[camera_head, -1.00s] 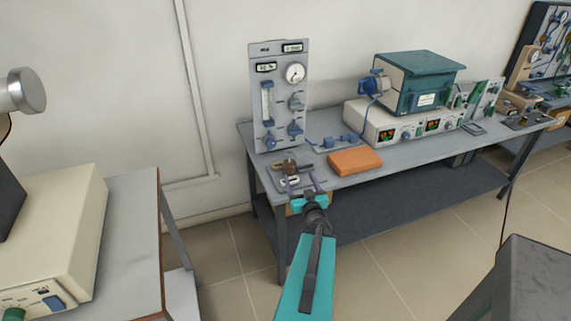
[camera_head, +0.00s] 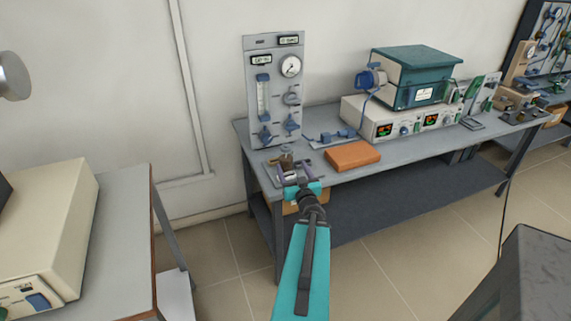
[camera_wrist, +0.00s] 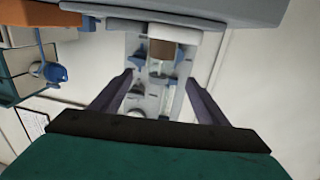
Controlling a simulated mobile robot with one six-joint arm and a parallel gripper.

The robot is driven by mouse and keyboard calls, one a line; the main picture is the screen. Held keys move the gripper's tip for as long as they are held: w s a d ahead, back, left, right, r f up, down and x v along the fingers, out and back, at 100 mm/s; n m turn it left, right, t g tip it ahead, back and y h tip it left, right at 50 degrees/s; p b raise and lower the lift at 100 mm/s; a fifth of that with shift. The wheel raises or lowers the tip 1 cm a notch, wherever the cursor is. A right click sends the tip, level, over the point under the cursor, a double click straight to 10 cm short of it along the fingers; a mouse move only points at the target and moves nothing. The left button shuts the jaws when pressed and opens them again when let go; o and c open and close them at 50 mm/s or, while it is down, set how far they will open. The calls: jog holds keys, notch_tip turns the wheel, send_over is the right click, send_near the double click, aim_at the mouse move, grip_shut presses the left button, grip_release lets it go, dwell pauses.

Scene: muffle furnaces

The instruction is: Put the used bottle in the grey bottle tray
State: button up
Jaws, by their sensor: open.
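A small brown bottle-like object (camera_head: 287,161) stands on a grey tray-like base (camera_head: 268,174) at the left front of the workbench. In the wrist view, which looks upside down, a brown object (camera_wrist: 162,48) shows between and beyond my fingers, near a grey edge (camera_wrist: 150,24). My gripper (camera_head: 294,172) is at the bench's front left edge, right at the tray in the body view. Its two purple fingers are apart, with nothing held between them in the wrist view (camera_wrist: 158,82). The fingers and wrist partly hide the tray. I cannot tell whether the bottle is used.
A gauge panel (camera_head: 274,92) stands behind the tray. An orange block (camera_head: 352,156) lies to its right, with a teal furnace (camera_head: 415,75) on a white control unit (camera_head: 385,118) beyond. Another table (camera_head: 125,235) with a cream instrument is at left. Floor between the tables is clear.

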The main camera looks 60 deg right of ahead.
aim_at(288, 158)
jog(key=shift+w+d+f+b, duration=0.15)
jog(key=shift+w+d+b, duration=0.3)
jog(key=shift+b, duration=1.95)
jog(key=b, duration=0.5)
jog(key=shift+w+d, duration=0.3)
jog(key=shift+d, duration=0.05)
jog(key=shift+r+b+x, duration=0.1)
jog(key=shift+b+x, duration=0.1)
jog(key=shift+x, duration=0.5)
jog(key=shift+r+b+x, duration=0.15)
jog(key=shift+b+x, duration=0.05)
jog(key=shift+x, duration=0.5)
jog(key=shift+w+d, duration=0.1)
jog(key=shift+f+b+x, duration=0.15)
jog(key=shift+b+x, duration=0.05)
jog(key=shift+x, duration=0.6)
jog(key=shift+f+b+x, duration=0.15)
jog(key=shift+x, duration=1.55)
jog(key=shift+c, duration=0.4)
